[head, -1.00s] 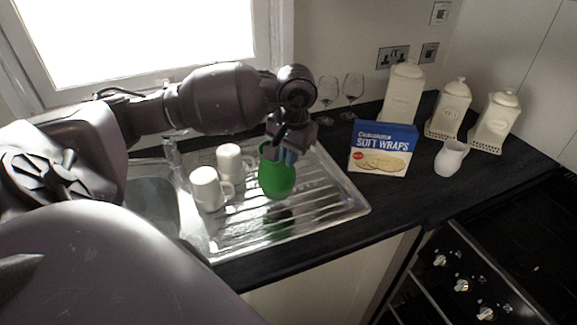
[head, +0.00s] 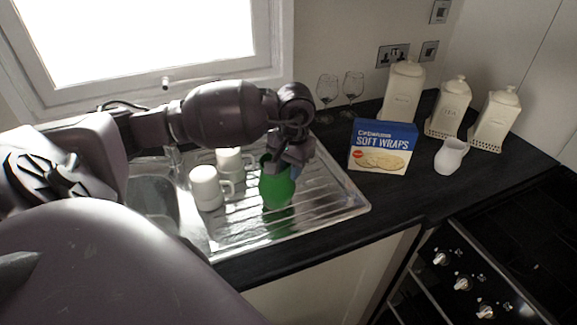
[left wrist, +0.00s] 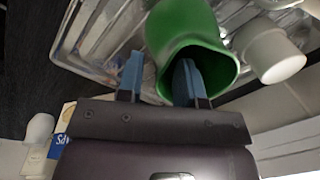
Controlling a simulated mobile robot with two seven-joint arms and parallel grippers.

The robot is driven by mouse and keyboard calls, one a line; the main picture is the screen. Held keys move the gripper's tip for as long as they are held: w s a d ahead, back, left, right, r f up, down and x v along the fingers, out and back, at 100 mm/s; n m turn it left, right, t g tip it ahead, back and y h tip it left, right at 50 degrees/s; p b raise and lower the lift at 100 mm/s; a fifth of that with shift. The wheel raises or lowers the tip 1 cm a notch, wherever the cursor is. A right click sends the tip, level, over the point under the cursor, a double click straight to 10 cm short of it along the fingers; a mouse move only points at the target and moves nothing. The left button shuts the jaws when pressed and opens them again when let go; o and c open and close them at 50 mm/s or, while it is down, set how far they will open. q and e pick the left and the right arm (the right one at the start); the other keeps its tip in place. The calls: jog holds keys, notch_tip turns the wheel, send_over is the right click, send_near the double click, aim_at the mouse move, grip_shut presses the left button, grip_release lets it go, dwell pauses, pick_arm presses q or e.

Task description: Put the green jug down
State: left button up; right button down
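The green jug (head: 277,190) stands on the ribbed metal draining board (head: 325,208), upright as far as I can tell. My left gripper (head: 283,160) is at its top. In the left wrist view the jug (left wrist: 190,38) shows its open mouth towards the camera. The blue fingers of the left gripper (left wrist: 160,80) are spread apart there, one inside the mouth and one outside the wall. Gaps show between the fingers and the wall. My right gripper is not in view.
Two white mugs (head: 206,188) (head: 230,160) stand close left of the jug, beside the sink bowl. A soft wraps box (head: 383,147), a white pitcher (head: 451,156), canisters and two wine glasses stand on the dark worktop.

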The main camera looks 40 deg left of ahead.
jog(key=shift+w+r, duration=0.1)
